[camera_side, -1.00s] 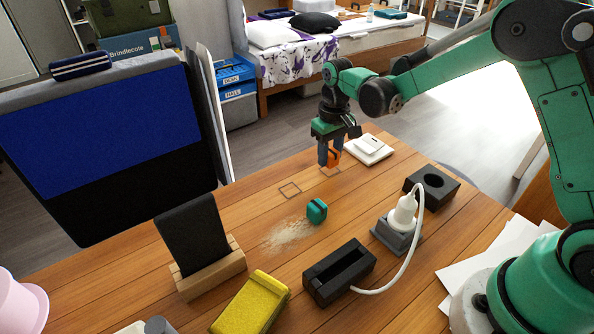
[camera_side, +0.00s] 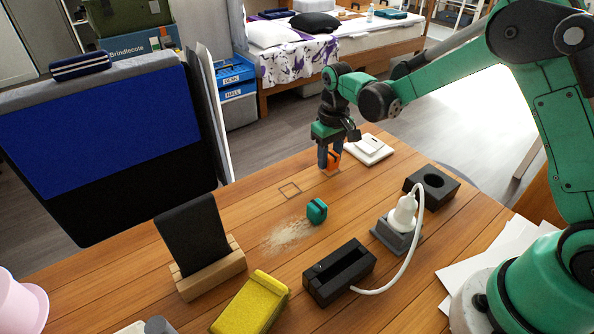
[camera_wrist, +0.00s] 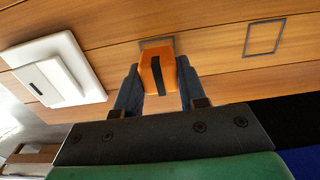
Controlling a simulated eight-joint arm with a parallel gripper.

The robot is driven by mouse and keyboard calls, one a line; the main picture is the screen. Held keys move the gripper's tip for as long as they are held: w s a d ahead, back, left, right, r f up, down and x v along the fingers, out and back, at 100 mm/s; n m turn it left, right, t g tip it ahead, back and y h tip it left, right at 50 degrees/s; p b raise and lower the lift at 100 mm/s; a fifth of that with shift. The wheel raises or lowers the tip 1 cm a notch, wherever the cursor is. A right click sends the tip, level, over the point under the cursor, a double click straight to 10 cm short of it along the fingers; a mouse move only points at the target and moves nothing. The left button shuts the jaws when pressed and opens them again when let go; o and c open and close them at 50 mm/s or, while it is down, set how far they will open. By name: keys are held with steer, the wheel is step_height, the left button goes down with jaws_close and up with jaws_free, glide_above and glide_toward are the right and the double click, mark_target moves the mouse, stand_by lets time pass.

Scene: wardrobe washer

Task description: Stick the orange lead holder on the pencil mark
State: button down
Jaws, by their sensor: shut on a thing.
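My gripper (camera_side: 329,157) is at the far end of the table, pointing down, shut on the orange lead holder (camera_side: 333,161). In the wrist view the orange lead holder (camera_wrist: 158,75) sits between my two fingers and shows a dark slot in its face. A pencil-drawn square (camera_wrist: 157,42) is just beyond the holder and partly hidden by it; its outline also shows beneath the holder in the side view. I cannot tell whether the holder touches the table. A second pencil square (camera_side: 290,191) lies bare to the left, and also shows in the wrist view (camera_wrist: 264,38).
A white switch plate (camera_side: 368,150) lies close to the right of my gripper. A teal holder (camera_side: 316,211), pale dust (camera_side: 290,234), black blocks (camera_side: 338,271), a white plug in a grey stand (camera_side: 397,236) and a yellow sponge (camera_side: 250,303) are nearer.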

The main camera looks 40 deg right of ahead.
steer(key=shift+f, duration=0.45)
stand_by(0.3)
steer(key=shift+c, duration=2.1)
jaws_free()
steer(key=shift+r, duration=0.1)
steer(key=shift+r, duration=3.4)
